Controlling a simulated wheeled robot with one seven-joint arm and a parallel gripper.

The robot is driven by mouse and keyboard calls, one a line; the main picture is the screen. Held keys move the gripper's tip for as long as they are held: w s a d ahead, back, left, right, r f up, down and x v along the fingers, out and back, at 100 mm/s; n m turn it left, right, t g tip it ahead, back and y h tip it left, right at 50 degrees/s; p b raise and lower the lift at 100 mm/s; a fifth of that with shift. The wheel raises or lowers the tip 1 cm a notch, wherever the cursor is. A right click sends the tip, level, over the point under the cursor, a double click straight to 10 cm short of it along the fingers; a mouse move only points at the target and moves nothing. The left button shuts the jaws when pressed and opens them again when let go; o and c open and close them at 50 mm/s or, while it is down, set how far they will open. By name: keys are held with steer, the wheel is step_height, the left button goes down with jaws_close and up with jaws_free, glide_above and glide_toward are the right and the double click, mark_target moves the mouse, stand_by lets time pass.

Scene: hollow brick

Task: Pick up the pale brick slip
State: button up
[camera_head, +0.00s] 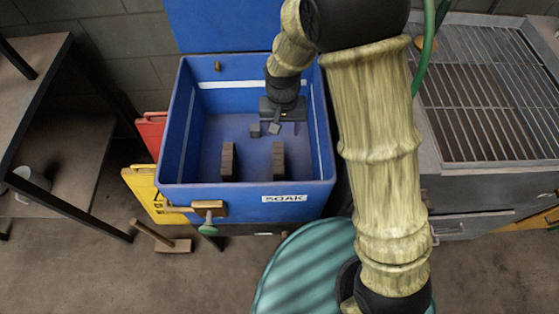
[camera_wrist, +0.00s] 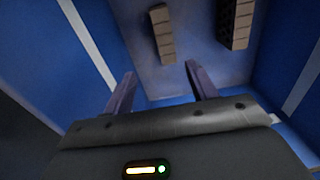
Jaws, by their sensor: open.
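The left brick piece (camera_head: 227,162) and the right brick piece (camera_head: 278,161) stand apart on the bin floor and look dark brown. In the wrist view one tan piece (camera_wrist: 162,32) lies ahead of the fingers, and another (camera_wrist: 243,22) with a dark side is at the upper right. I cannot tell which is the pale brick slip.
The bin's walls surround my gripper closely, and a SOAK label (camera_head: 284,198) is on its front. A grill-like rack (camera_head: 485,90) stands at right, a teal round drum (camera_head: 305,270) in front, and a table (camera_head: 55,150) at left.

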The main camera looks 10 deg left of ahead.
mark_target(278, 157)
steer(key=f, duration=0.3)
steer(key=f+b, duration=0.1)
steer(key=f, duration=0.3)
steer(key=f+b, duration=0.1)
steer(key=f, duration=0.3)
steer(key=shift+s+a+f, duration=0.25)
steer(key=shift+f, duration=0.4)
steer(key=f, duration=0.1)
steer(key=f+b, duration=0.1)
steer(key=f, duration=0.3)
steer(key=shift+w+a+f, duration=0.1)
steer(key=shift+a, duration=0.2)
